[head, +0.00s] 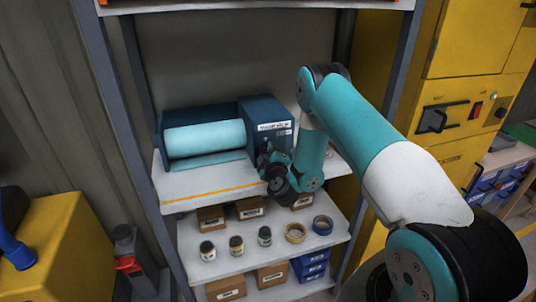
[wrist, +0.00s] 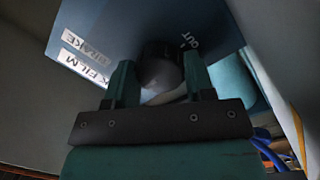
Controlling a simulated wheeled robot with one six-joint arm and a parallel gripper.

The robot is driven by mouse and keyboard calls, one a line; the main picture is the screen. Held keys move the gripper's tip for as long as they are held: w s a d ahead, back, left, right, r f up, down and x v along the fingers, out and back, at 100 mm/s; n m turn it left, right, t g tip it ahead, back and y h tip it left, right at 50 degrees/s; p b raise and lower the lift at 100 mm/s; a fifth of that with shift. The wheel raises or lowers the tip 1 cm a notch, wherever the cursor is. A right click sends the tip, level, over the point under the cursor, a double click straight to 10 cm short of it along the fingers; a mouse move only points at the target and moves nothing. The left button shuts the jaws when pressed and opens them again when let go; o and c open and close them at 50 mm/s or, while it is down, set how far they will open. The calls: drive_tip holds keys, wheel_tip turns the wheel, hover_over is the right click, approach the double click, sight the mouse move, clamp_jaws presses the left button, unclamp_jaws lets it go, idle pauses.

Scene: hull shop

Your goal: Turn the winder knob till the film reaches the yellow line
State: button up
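A blue film winder (head: 262,113) stands on the upper shelf in the head view, with a pale cyan roll (head: 205,137) in it. A strip of film (head: 208,160) lies flat in front of the roll, short of the yellow line (head: 215,193) along the shelf's front. The dark round winder knob (wrist: 160,68) is on the winder's labelled side in the wrist view. My gripper (wrist: 160,80) has one finger on each side of the knob; the dim light hides whether both fingers press on it. In the head view my gripper (head: 265,160) is at the winder's right end.
A shelf post (head: 113,120) stands at left, and a yellow cabinet (head: 450,150) at right. The upper shelf's front is bare.

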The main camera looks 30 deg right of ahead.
drive_tip(key=shift+c, duration=0.7)
